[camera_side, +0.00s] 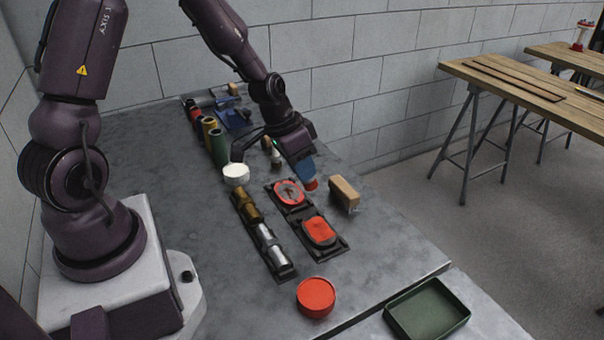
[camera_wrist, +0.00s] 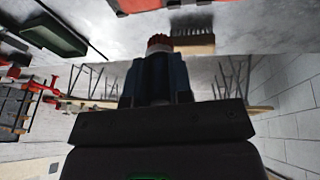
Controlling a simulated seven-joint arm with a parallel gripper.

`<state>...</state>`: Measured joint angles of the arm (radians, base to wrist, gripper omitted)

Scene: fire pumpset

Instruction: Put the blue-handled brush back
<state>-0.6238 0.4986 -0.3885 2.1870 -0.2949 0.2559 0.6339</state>
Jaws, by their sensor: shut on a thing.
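My gripper (camera_wrist: 160,60) is shut on a red-tipped thing (camera_wrist: 160,42), whose ridged red end shows between the blue finger parts in the wrist view. In the side view the red tip (camera_side: 311,184) points down, low over the table, between the black holder and a wooden block brush. The fingers hide most of the held thing, so I cannot tell its handle colour or whether it is the blue-handled brush. The wooden block brush (camera_side: 343,193) stands apart on the table; its dark bristles show in the wrist view (camera_wrist: 192,22).
A red round tin (camera_side: 315,297) and a green tray (camera_side: 427,310) lie in front. Coloured cylinders (camera_side: 217,145) and blue items (camera_side: 235,120) stand behind.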

